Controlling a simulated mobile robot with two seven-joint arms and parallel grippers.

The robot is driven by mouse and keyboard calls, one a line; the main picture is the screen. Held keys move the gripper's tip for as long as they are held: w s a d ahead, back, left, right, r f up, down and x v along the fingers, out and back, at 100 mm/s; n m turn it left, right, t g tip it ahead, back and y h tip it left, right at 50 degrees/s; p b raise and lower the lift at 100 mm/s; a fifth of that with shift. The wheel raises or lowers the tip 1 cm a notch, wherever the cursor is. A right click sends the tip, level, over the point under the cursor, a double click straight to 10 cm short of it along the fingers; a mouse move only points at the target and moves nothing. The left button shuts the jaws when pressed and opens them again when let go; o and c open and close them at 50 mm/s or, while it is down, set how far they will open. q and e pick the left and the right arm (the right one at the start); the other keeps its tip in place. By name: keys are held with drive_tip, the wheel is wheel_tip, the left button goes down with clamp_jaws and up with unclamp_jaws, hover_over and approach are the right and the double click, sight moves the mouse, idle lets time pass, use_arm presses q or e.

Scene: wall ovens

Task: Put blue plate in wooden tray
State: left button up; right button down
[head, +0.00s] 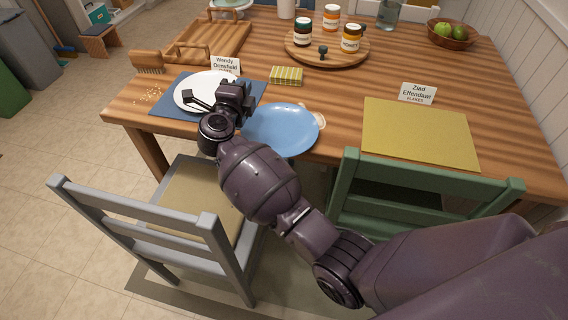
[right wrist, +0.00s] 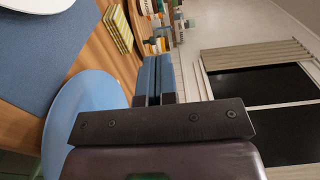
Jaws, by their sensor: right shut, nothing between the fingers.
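The blue plate (head: 284,130) lies at the front edge of the wooden table, right of the blue placemat. Part of it also shows at the left of the right wrist view (right wrist: 82,104). The wooden tray (head: 243,37) is at the back left of the table. My right gripper (head: 214,99) is over the placemat and the white plate, left of the blue plate and apart from it. Its fingers (right wrist: 157,65) are shut and empty in the right wrist view. My left gripper is out of view.
A white plate (head: 199,90) lies on the blue placemat (head: 172,110), with a name card (head: 226,65) behind it. A yellow-striped block (head: 286,75) stands behind the blue plate. A round board (head: 300,52) holds jars. A yellow placemat (head: 418,132) is right; grey and green chairs (head: 215,225) (head: 420,185) stand in front.

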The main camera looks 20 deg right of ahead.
sight(259, 137)
drive_tip(key=s+d, duration=0.2)
drive_tip(key=s, duration=0.8)
drive_tip(key=s+d, duration=0.2)
drive_tip(key=s, duration=0.8)
drive_tip(key=f+b, duration=0.1)
drive_tip(key=f, duration=0.6)
drive_tip(key=w+f+b, duration=0.1)
drive_tip(key=f, duration=0.2)
drive_tip(key=shift+a+f+b, duration=0.15)
drive_tip(key=shift+f+b, duration=0.05)
drive_tip(key=shift+b, duration=0.1)
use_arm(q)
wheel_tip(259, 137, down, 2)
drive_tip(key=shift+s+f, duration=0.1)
use_arm(e)
drive_tip(key=shift+w+a+r, duration=0.1)
drive_tip(key=shift+w+r, duration=0.15)
drive_tip(key=shift+w, duration=0.2)
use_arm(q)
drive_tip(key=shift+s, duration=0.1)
use_arm(e)
drive_tip(key=w, duration=0.4)
drive_tip(key=w+a, duration=0.1)
drive_tip(key=w, duration=0.3)
drive_tip(key=w+a, duration=0.1)
drive_tip(key=w, duration=0.3)
drive_tip(key=shift+a+b, duration=0.2)
drive_tip(key=shift+b, duration=0.15)
drive_tip(key=shift+d, duration=0.1)
